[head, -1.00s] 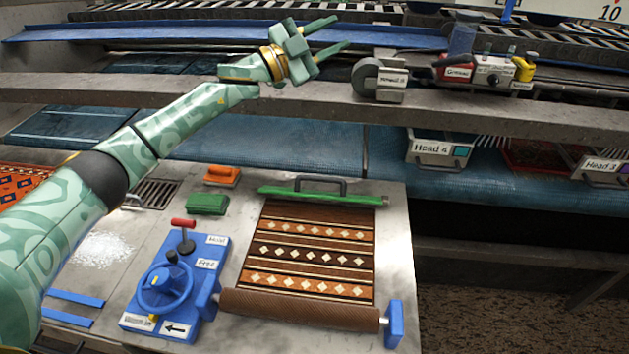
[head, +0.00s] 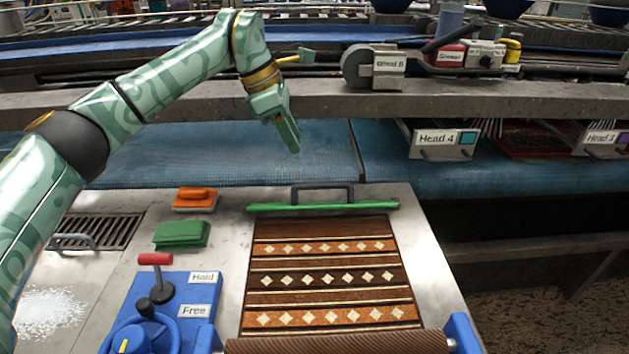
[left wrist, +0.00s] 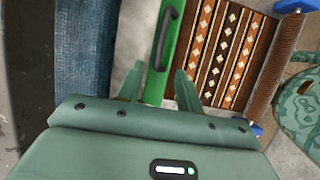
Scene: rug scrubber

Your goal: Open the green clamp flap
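The green clamp flap (head: 365,207) is a long thin strip lying down along the far edge of the patterned rug (head: 330,263). A dark grey handle (head: 322,188) stands on its far side. The flap (left wrist: 156,84) and handle (left wrist: 166,38) also show in the left wrist view. My left gripper (head: 289,136) points down, above and beyond the flap, over the blue belt in the head view. In the left wrist view its fingers (left wrist: 158,82) are apart and empty, with the flap seen between them, not touching as far as I can tell. My right gripper is not in view.
A blue control box (head: 175,303) with a red lever stands left of the rug. A green block (head: 182,235) and an orange brush (head: 195,199) lie left of the flap. A grey beam (head: 330,107) crosses behind my gripper. A brown roller (head: 330,345) lies at the rug's near end.

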